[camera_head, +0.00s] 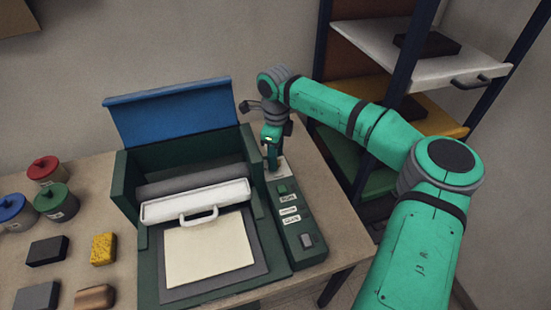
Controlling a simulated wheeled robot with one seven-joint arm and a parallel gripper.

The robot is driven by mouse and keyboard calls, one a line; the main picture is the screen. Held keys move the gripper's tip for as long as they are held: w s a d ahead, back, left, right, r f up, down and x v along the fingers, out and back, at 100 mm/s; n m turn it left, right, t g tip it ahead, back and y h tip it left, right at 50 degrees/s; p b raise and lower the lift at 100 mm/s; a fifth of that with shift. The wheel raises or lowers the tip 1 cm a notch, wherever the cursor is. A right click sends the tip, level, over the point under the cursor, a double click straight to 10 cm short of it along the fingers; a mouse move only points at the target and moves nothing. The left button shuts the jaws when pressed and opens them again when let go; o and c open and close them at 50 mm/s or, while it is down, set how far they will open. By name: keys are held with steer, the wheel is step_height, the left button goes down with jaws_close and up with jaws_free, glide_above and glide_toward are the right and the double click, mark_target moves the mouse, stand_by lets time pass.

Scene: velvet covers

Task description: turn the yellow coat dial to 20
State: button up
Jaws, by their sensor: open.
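The dark green machine (130,180) stands on the table with a control strip (296,222) along its right side. No yellow dial can be made out. My gripper (272,163) points down over the far end of that strip, at a pale plate (281,172). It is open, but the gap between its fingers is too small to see. It hides part of the plate, so I cannot tell whether a dial is under it or whether it touches anything. Nearer on the strip are a green button (281,189), small white labels (289,211) and a dark grey switch (307,240).
The machine's blue lid (170,110) stands raised behind a grey roller (190,179) and a white handled bar (195,203). A cream sheet (208,250) lies in front. Lidded pots (52,201) and blocks (47,250) stand left. A shelf rack (425,60) stands right.

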steer(key=shift+f, duration=0.85)
steer(key=c, duration=1)
steer(key=shift+c, duration=0.2)
steer(key=shift+m, duration=0.4)
steer(key=m, duration=0.3)
steer(key=shift+m, duration=1.9)
